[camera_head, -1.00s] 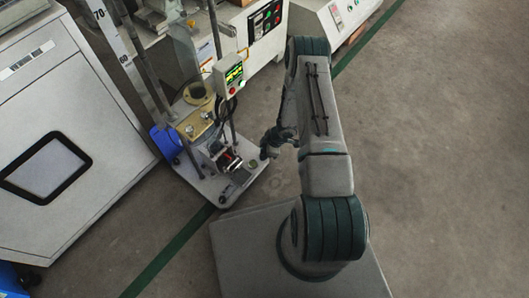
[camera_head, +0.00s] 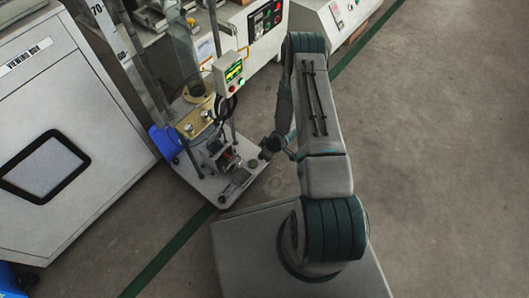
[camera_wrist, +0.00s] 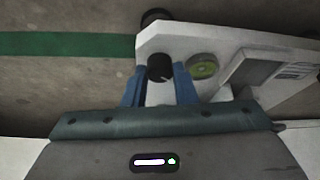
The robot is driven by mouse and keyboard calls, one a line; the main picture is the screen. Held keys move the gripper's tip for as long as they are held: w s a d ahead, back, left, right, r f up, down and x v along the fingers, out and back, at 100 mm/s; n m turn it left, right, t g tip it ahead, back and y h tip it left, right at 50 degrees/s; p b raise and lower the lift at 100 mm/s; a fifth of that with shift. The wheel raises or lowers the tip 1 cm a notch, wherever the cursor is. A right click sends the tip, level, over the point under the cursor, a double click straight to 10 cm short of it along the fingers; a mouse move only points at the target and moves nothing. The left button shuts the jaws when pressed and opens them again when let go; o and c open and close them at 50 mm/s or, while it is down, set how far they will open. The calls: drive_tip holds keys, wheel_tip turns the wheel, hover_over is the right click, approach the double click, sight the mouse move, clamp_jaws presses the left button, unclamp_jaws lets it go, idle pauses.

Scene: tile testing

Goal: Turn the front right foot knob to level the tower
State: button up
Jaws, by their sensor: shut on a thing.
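The tower (camera_head: 184,72) stands on a pale base plate (camera_head: 206,188) at the centre left of the head view. In the wrist view, the black foot knob (camera_wrist: 160,67) sits at a corner of the base plate (camera_wrist: 180,42). My gripper (camera_wrist: 160,82) is shut on the knob, with a blue finger on each side of it. A round green bubble level (camera_wrist: 202,66) lies just right of the knob; its bubble is too small to read. In the head view my gripper (camera_head: 266,150) is at the plate's right corner, and the knob is hidden there.
A control box (camera_head: 229,69) with a lit display stands on a post above the base plate. A large white cabinet (camera_head: 50,130) is close on the left, and a white machine (camera_head: 262,32) is behind. The floor (camera_head: 440,150) on the right is clear.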

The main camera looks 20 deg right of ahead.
drive_tip(key=shift+m, duration=0.4)
drive_tip(key=o, duration=1)
drive_tip(key=p+v, duration=0.5)
drive_tip(key=v, duration=0.9)
drive_tip(key=shift+s+p, duration=0.15)
drive_tip(key=shift+p, duration=0.2)
drive_tip(key=shift+a+f, duration=0.1)
